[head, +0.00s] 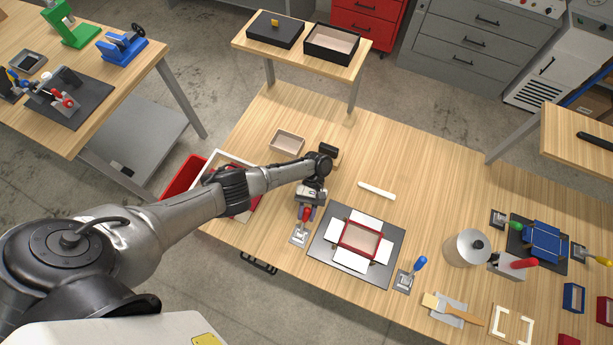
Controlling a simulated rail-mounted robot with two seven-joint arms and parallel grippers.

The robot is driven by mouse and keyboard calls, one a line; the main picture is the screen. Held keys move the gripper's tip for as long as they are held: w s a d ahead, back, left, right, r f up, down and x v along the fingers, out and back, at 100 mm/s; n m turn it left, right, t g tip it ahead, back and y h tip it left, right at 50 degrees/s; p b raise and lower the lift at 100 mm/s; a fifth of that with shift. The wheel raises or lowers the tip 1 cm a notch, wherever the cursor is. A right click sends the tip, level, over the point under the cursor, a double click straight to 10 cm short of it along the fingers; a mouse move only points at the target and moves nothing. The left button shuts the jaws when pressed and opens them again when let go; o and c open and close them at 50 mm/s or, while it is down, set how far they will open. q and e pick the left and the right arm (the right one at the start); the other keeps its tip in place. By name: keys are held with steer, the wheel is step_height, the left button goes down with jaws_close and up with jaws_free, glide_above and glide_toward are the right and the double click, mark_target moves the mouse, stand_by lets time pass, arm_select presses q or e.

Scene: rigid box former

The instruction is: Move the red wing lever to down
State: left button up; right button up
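A red lever (306,215) stands up from a small metal clamp base (299,238) at the left side of the box former (319,248). The former is a dark plate with white flaps folded outward around a red-edged open box (362,239). A blue lever (420,263) stands on a similar clamp at the former's right side. My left gripper (309,205) points down right at the red lever's upper end and partly hides it. Whether its fingers are closed on the lever cannot be made out. My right gripper is not in view.
A white bar (376,190) and a small tan tray (287,142) lie behind the former. A grey cylinder (466,248) and a second fixture with a blue part (540,240) stand to the right. A raised shelf (309,57) with black boxes is at the back left.

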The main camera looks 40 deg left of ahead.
arm_select(q)
steer(key=o, duration=0.4)
steer(key=shift+w, duration=0.1)
steer(key=b+v, duration=0.3)
steer(key=v, duration=1)
steer(key=shift+w+a+r, duration=0.15)
steer(key=shift+w+r, duration=0.1)
